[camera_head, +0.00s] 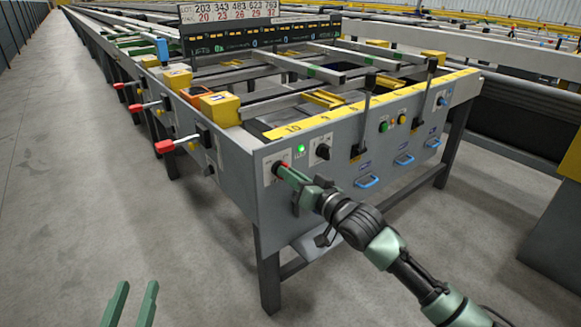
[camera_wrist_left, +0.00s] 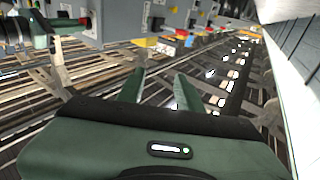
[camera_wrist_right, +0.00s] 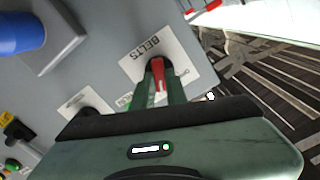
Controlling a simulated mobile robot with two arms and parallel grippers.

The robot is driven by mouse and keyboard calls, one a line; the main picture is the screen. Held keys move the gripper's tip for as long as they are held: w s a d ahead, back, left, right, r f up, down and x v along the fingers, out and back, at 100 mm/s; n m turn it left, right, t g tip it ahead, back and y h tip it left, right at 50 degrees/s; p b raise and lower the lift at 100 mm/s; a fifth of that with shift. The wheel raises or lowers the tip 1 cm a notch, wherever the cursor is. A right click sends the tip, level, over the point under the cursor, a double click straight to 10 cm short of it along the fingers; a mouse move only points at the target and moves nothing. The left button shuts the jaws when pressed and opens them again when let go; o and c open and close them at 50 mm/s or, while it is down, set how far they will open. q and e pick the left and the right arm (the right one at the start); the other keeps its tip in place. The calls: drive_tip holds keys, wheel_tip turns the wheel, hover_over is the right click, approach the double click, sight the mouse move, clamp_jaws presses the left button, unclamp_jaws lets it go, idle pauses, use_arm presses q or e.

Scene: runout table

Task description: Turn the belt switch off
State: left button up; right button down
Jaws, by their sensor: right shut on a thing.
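The belt switch (camera_wrist_right: 158,75) is a red handle on a white plate marked "BELTS" in the right wrist view. In the head view its red tip (camera_head: 284,164) shows at the left end of the table's grey front panel. My right gripper (camera_head: 286,171) is at the panel and shut on the red handle; its green fingers (camera_wrist_right: 163,92) lie on both sides of it in the right wrist view. My left gripper (camera_head: 131,303) is open and empty, low at the bottom left of the head view; its two fingers (camera_wrist_left: 161,90) stand apart in the left wrist view.
A lit green lamp (camera_head: 301,149) and a black knob (camera_head: 323,151) sit right of the switch. Blue handles (camera_head: 367,181) and black levers (camera_head: 369,82) follow along the panel. Red-handled levers (camera_head: 166,146) stick out on the table's left side. The floor at left is clear.

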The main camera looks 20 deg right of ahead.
use_arm(q)
drive_tip(key=s+a+f+g+y+p, duration=0.2)
drive_tip(key=s+f+g, duration=0.3)
drive_tip(key=f, duration=0.3)
drive_tip(key=s+a+f+g+y+p, duration=0.1)
drive_tip(key=s+a+f+g+p, duration=0.2)
drive_tip(key=f+g, duration=0.4)
drive_tip(key=s+a+f+g+y+p, duration=0.1)
drive_tip(key=s+a+g+p, duration=0.15)
drive_tip(key=s, duration=0.75)
wheel_tip(320, 180, down, 13)
drive_tip(key=w+g+p, duration=0.1)
drive_tip(key=w+p, duration=0.1)
drive_tip(key=p, duration=0.1)
drive_tip(key=shift+d+n, duration=0.35)
drive_tip(key=shift+n, duration=0.05)
use_arm(e)
drive_tip(key=shift+s+a+n, duration=0.1)
drive_tip(key=shift+n, duration=3.45)
drive_tip(key=shift+a+n, duration=0.1)
drive_tip(key=shift+n, duration=3.45)
